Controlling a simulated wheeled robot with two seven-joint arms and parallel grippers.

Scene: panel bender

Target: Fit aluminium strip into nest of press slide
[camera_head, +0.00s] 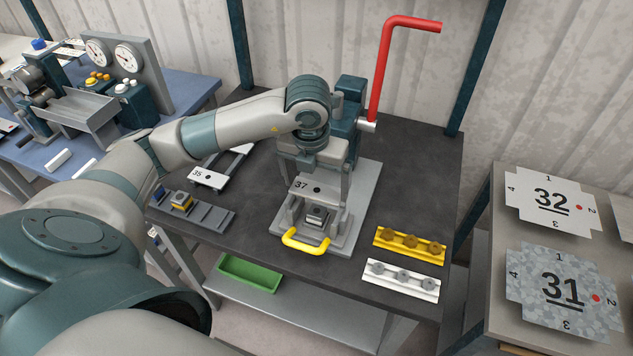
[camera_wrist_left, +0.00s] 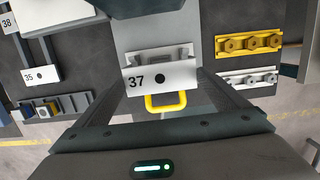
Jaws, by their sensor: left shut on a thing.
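The aluminium strip (camera_head: 309,186), a pale plate marked 37 with a dark hole, is held between the fingers of my left gripper (camera_head: 318,182). In the left wrist view the strip (camera_wrist_left: 161,79) lies across between the two fingers (camera_wrist_left: 160,88). The press slide has a yellow handle (camera_head: 305,241) and a small metal block (camera_head: 317,215) standing in its middle. The strip appears above and behind this block; I cannot tell whether it touches the slide. In the wrist view the strip hides part of the slide, and the yellow handle (camera_wrist_left: 166,102) shows below it. My right gripper is out of view.
The press has a red lever (camera_head: 384,75) rising at the back. A yellow rack (camera_head: 409,244) and a white rack (camera_head: 402,280) lie right of it. Strip 35 (camera_head: 207,177) and a grey holder (camera_head: 208,213) lie left. A green bin (camera_head: 249,273) sits below the table's front edge.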

